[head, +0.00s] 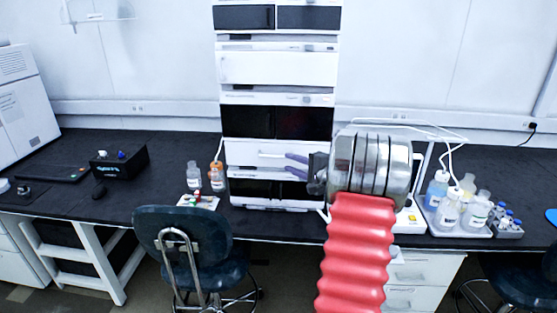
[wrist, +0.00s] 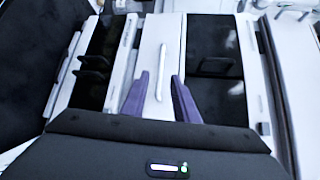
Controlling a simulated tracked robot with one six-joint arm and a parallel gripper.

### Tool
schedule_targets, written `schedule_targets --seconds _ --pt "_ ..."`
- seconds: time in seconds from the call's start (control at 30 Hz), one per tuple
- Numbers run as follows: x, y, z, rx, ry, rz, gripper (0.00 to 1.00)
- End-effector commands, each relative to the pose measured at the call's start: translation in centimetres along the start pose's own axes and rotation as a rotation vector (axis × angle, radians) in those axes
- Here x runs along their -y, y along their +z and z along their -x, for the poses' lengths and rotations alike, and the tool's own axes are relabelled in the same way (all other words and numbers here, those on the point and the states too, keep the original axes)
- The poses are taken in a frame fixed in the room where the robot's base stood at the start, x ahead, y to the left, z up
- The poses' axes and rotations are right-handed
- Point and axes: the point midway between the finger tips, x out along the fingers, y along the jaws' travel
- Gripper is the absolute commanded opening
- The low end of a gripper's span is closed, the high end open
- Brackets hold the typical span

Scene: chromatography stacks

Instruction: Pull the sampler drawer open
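The chromatography stack (head: 278,97) stands upright on the dark bench. The sampler drawer (head: 240,150) is a white front low in the stack, and it looks flush with the modules around it. A slim white bar handle (head: 271,155) is on it; the handle also shows in the wrist view (wrist: 162,72). My gripper (head: 287,162) is at the drawer's right side with purple fingers apart. In the wrist view my gripper (wrist: 159,76) has one finger on each side of the handle, with gaps showing. I cannot tell how deep the fingers reach around it.
Bottles (head: 205,178) stand left of the stack. A tray of bottles (head: 468,212) is on the right. A dark chair (head: 183,238) stands in front of the bench at left. A black box (head: 119,161) sits further left.

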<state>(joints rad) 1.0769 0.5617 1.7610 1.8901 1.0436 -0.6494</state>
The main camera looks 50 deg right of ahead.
Motion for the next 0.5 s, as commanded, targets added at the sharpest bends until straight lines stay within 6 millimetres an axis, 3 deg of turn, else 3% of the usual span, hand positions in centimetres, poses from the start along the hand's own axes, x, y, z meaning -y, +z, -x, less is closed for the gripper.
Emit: schedule_targets --seconds 0.3,0.5 --pt "-0.1 0.0 -5.0 0.001 0.000 0.000 0.27" --pt "-0.1 0.0 -6.9 -0.001 0.001 -0.001 0.27"
